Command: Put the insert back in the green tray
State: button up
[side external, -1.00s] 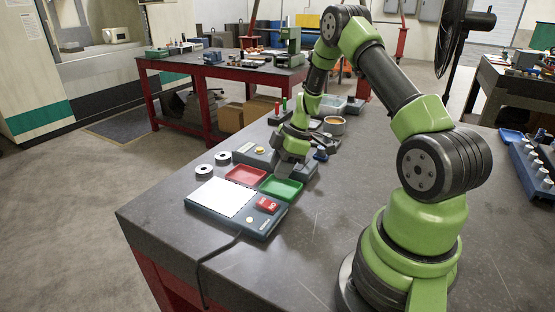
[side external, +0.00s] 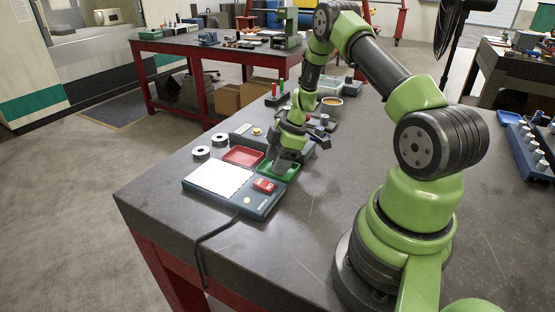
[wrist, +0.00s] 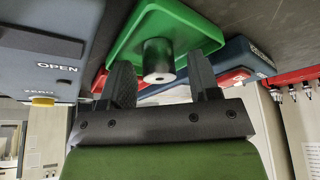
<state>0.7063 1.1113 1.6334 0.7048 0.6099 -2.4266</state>
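The green tray (side external: 292,173) lies on the bench beside the red tray, partly hidden by my gripper (side external: 279,168) in the side view. In the wrist view, the insert (wrist: 157,55) is a small dark grey cylinder with a hole in its pale end face. It stands against the inside of the green tray (wrist: 195,22). The two fingers of my gripper (wrist: 160,65) are open on either side of it, with a visible gap on each side. The insert is hidden in the side view.
The red tray (side external: 243,157) sits to the left of the green one. A scale with a white plate (side external: 218,178) and red display stands in front. Two white rings (side external: 201,153) lie to the left. A grey box with a yellow button (side external: 257,132) is behind.

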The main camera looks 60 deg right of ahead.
jog(key=v, duration=1)
